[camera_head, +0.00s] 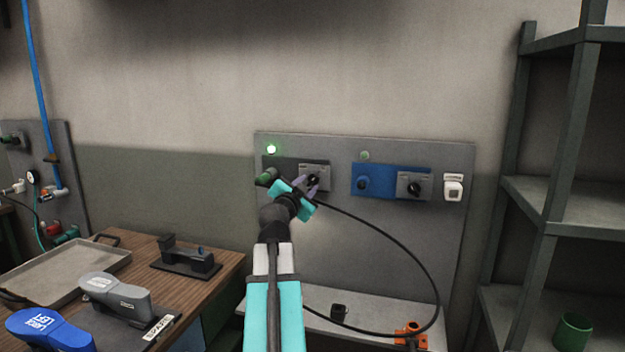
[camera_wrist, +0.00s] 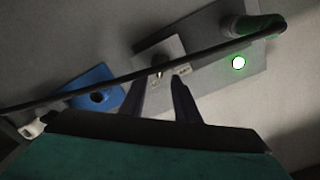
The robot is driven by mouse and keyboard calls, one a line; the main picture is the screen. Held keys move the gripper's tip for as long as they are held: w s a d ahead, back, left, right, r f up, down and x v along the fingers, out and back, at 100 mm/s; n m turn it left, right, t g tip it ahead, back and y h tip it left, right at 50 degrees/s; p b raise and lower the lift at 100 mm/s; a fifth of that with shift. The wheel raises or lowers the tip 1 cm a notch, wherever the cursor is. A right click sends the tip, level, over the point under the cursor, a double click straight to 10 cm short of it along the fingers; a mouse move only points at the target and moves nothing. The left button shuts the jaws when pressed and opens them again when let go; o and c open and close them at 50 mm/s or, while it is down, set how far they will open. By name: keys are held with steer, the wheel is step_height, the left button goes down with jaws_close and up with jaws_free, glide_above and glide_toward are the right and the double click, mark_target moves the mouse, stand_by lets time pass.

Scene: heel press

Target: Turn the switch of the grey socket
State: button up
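The grey socket (camera_head: 290,170) is on the left of the grey wall panel. A green-ended plug (camera_head: 268,177) sits in it, and it also shows in the wrist view (camera_wrist: 258,25). The socket's dark rotary switch (camera_head: 313,180) is on a lighter plate, partly hidden by my gripper. My gripper (camera_head: 306,184) is at the switch. In the wrist view its two fingers (camera_wrist: 163,84) stand apart, with the switch knob (camera_wrist: 157,72) between or just beyond the tips; contact cannot be told. The lamp (camera_head: 271,149) above the socket glows green.
A black cable (camera_head: 400,238) loops from the plug past my gripper. To the right are a blue socket (camera_head: 366,183), its unlit lamp (camera_head: 364,156) and a white switch (camera_head: 453,190). A wooden bench (camera_head: 225,262) stands left, a shelf rack (camera_head: 560,200) right.

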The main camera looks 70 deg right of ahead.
mark_target(313, 179)
steer(key=shift+w+d+p, duration=0.15)
steer(key=shift+d+p, duration=0.55)
steer(key=shift+d, duration=2)
jaws_close()
